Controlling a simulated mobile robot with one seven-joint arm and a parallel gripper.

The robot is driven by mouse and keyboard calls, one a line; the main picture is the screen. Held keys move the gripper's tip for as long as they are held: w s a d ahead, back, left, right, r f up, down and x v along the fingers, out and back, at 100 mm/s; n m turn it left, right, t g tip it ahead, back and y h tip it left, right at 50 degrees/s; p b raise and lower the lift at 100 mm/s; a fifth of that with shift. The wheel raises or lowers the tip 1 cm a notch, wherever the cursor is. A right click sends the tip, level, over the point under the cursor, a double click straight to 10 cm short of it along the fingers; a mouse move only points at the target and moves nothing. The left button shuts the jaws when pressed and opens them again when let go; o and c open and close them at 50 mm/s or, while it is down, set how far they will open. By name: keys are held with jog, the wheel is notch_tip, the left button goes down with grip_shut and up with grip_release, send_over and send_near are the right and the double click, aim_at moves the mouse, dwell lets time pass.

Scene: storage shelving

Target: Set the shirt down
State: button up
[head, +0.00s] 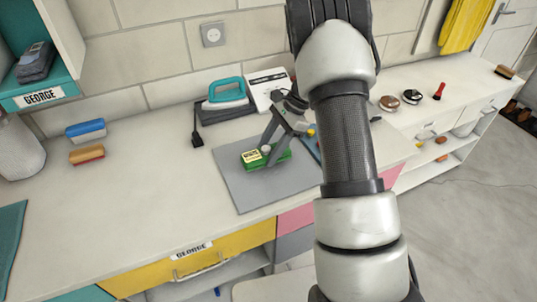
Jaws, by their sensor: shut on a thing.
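My gripper (268,153) reaches down over a grey mat (240,188) on the counter. A dark folded bundle (36,62), perhaps clothing, lies in the teal shelf cubby at the upper left.
A teal iron (226,92) and a white box (266,84) stand behind the mat. A blue brush (86,129) and an orange brush (87,154) lie left. Round tins (412,97) are at the right.

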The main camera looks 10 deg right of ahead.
jog(key=shift+f, duration=0.95)
jog(key=shift+f, duration=0.1)
jog(key=o, duration=0.7)
jog(key=shift+f, duration=0.1)
jog(key=o, duration=0.5)
